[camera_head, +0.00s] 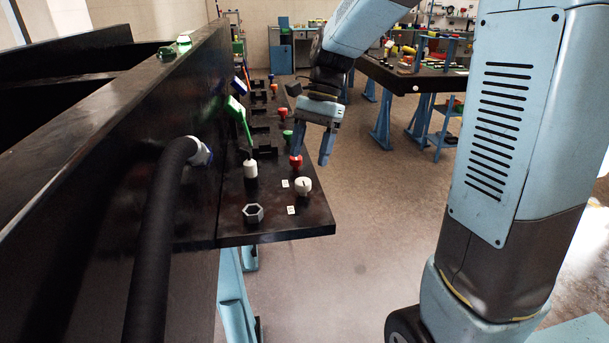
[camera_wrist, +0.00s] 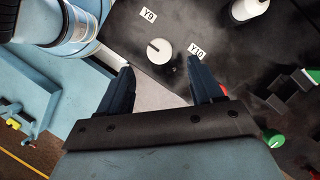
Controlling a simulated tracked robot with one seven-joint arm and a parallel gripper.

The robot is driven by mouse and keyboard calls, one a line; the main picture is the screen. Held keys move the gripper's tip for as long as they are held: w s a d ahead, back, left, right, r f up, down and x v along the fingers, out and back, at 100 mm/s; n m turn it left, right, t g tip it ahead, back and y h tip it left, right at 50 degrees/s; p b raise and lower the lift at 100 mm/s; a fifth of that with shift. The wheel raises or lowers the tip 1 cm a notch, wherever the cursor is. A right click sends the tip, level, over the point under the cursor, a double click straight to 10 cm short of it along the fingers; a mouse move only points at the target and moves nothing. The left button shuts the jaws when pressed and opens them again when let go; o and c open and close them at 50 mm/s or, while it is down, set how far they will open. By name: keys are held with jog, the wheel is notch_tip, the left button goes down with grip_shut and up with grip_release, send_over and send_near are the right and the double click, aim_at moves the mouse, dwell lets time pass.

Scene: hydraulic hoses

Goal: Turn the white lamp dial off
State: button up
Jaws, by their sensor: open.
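The white dial (camera_head: 303,186) is a round knob on the black panel, near its front right corner. In the wrist view the dial (camera_wrist: 160,52) lies beyond my fingertips, roughly centred between them. A short dark mark shows on its upper left part. A label Y9 (camera_wrist: 148,15) is at its upper left and a label Y10 (camera_wrist: 197,53) at its right. My gripper (camera_head: 312,150) is above and behind the dial in the head view, with its fingers pointing down. In the wrist view my gripper (camera_wrist: 159,68) is open, empty and apart from the dial.
A red knob (camera_head: 296,161) stands just behind the dial. A white cylinder (camera_head: 250,170) and a grey hexagonal fitting (camera_head: 253,213) are to its left. Green and red knobs line the panel (camera_head: 314,222) farther back. A black hose (camera_head: 152,240) hangs at left.

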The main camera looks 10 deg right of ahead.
aim_at(303, 180)
jog(key=shift+x, duration=3.1)
jog(key=shift+c, duration=0.2)
jog(key=c, duration=1)
jog(key=shift+c, duration=0.2)
jog(key=shift+n, duration=0.4)
jog(key=n+h, duration=0.1)
jog(key=n, duration=0.1)
jog(key=n+g, duration=0.1)
jog(key=n, duration=0.1)
jog(key=shift+w+a+h, duration=0.1)
jog(key=shift+h, duration=0.3)
jog(key=shift+a+n+h, duration=0.1)
jog(key=shift+n+h, duration=0.6)
jog(key=shift+n, duration=1.3)
